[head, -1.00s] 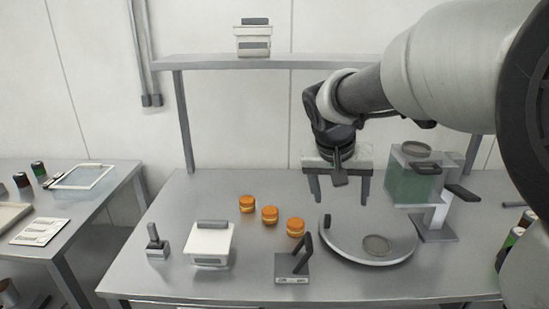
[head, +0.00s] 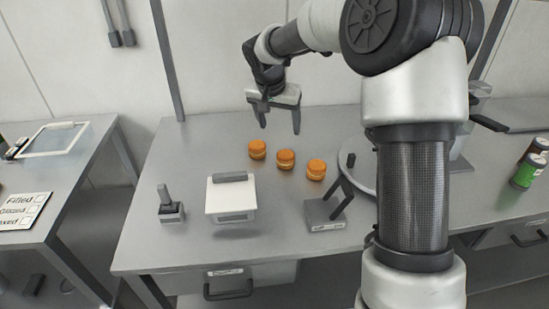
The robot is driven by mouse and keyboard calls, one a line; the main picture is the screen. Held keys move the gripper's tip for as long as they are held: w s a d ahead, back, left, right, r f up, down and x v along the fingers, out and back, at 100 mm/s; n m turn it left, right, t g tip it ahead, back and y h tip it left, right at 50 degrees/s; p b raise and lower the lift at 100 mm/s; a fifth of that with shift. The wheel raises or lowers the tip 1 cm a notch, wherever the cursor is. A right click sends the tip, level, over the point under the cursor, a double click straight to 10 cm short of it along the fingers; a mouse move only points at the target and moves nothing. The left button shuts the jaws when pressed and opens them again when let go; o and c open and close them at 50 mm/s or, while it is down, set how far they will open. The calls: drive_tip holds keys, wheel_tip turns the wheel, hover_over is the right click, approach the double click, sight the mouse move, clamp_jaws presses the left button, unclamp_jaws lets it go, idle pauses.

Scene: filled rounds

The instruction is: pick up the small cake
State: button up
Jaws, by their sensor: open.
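Three small round orange-brown cakes, each with a paler band round its middle, stand in a slanting row on the grey metal table (head: 200,150). They are the left cake (head: 257,150), the middle cake (head: 285,159) and the right cake (head: 316,169). My gripper (head: 280,130) is open and empty, with its fingers pointing down. It appears above and behind the row, nearest the left and middle cakes in the picture. It does not appear to touch any cake.
A white lidded box (head: 231,200), a small dark stamp-like tool (head: 170,205) and a grey stand with a lever (head: 325,212) are in front of the cakes. A round plate (head: 359,178) is partly hidden behind my arm. The table left of the cakes is clear.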

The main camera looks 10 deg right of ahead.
sight(286, 154)
drive_tip(key=x, duration=1.2)
drive_tip(key=shift+d+f, duration=0.1)
drive_tip(key=shift+s+p+x, duration=0.2)
drive_tip(key=shift+x, duration=1.15)
drive_tip(key=shift+s+p+x, duration=0.15)
drive_tip(key=shift+p+x, duration=0.05)
drive_tip(key=shift+x, duration=1.15)
drive_tip(key=shift+c, duration=0.6)
drive_tip(key=c, duration=0.7)
